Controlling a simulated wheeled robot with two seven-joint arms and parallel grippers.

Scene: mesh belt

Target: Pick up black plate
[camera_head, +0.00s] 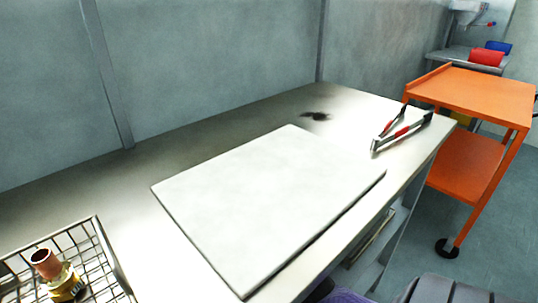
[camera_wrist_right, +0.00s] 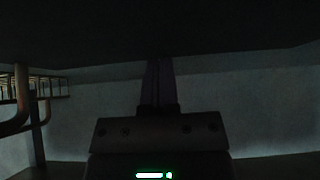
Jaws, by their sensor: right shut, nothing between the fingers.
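No black plate is clearly recognisable in either view. A small dark patch (camera_head: 316,116) lies on the metal table (camera_head: 140,180) towards the back; I cannot tell what it is. A large pale flat board (camera_head: 270,205) lies across the middle of the table. My right gripper (camera_wrist_right: 158,65) shows dimly in the right wrist view, its fingers together and empty, under a dark overhanging surface (camera_wrist_right: 160,25). My left gripper is in neither view.
A wire basket (camera_head: 108,250) with a copper fitting (camera_head: 46,264) stands at the front left. A tool with red grips (camera_head: 400,131) lies near the table's right end. An orange cart (camera_head: 475,95) stands beyond it. Walls (camera_head: 210,60) close off the back.

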